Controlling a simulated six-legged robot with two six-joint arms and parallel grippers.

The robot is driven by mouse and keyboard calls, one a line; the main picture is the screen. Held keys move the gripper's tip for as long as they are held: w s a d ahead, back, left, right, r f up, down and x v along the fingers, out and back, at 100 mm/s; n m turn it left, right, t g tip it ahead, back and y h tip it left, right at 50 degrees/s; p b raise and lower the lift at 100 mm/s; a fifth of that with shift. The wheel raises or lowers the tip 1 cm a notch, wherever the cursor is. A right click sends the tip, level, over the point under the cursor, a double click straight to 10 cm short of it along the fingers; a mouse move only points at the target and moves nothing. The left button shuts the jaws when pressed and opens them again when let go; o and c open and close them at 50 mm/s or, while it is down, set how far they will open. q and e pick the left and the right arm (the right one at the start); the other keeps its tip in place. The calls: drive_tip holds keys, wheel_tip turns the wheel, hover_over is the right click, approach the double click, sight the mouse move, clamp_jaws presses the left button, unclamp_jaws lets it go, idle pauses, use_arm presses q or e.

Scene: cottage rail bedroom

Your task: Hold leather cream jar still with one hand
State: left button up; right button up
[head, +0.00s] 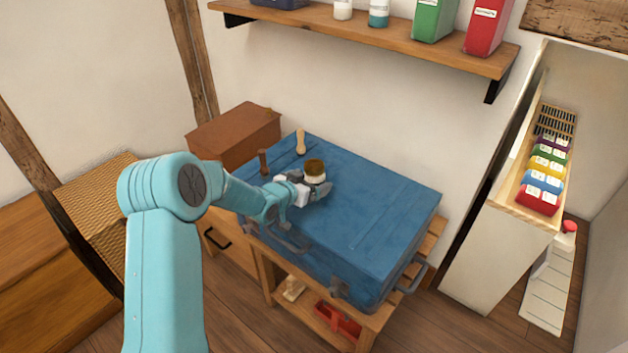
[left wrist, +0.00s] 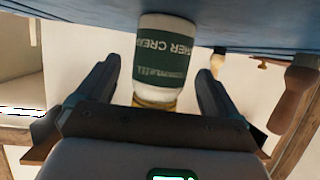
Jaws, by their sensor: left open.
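The leather cream jar (head: 315,170) stands on the blue trunk (head: 385,205). It is white with a dark green label and a brown-gold lid. In the left wrist view the jar (left wrist: 163,60) appears upside down between the two fingers, its label partly readable. My left gripper (head: 318,188) is open around the jar, with a finger on each side. In the left wrist view a gap shows between the jar and each finger of the left gripper (left wrist: 160,85). My right gripper is not in view.
A brush with a pale handle (head: 300,143) and a brown-handled tool (head: 263,162) stand at the trunk's back left. A brown box (head: 235,137) is behind them. A wall shelf (head: 370,40) with bottles and boxes hangs above. The trunk's right side is clear.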

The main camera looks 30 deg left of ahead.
use_arm(q)
drive_tip(key=shift+x, duration=1.25)
drive_tip(key=shift+s, duration=0.1)
drive_tip(key=c, duration=1.3)
drive_tip(key=shift+r, duration=0.1)
drive_tip(key=shift+o, duration=0.2)
wheel_tip(320, 180, up, 11)
drive_tip(key=shift+r+p, duration=0.1)
drive_tip(key=shift+p, duration=0.95)
wheel_tip(320, 180, up, 9)
drive_tip(key=p, duration=0.4)
